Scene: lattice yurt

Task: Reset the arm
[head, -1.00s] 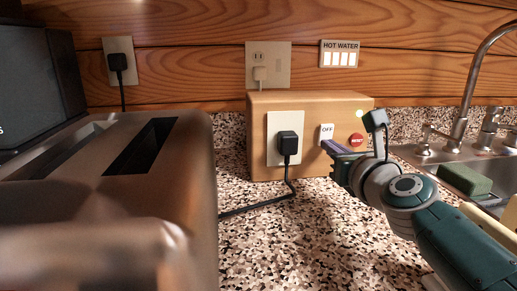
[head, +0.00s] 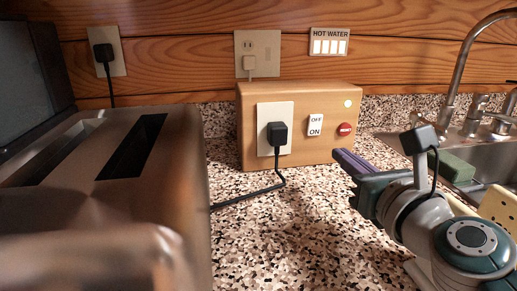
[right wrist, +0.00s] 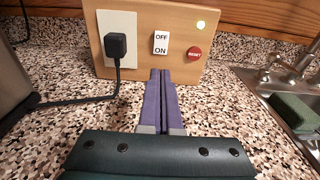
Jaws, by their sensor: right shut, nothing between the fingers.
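My right gripper (head: 347,164) is shut and empty, just in front of and to the right of a wooden box on the counter. In the right wrist view its purple fingers (right wrist: 160,78) lie together and point at the box, below the switch. The wooden box (head: 225,131) carries an outlet with a black plug (head: 277,134), a white OFF/ON switch (head: 315,126), a red reset button (head: 345,129) and a lit pale light (head: 348,104). The right wrist view shows the switch (right wrist: 161,43) and reset button (right wrist: 194,53) clear of the fingers. My left gripper is not in view.
A metal toaster (head: 180,190) fills the left foreground. A sink with a faucet (head: 462,80) and a green sponge (head: 455,167) is at the right. A black cord (head: 245,194) crosses the counter (head: 270,240). A HOT WATER panel (head: 330,42) hangs above the box.

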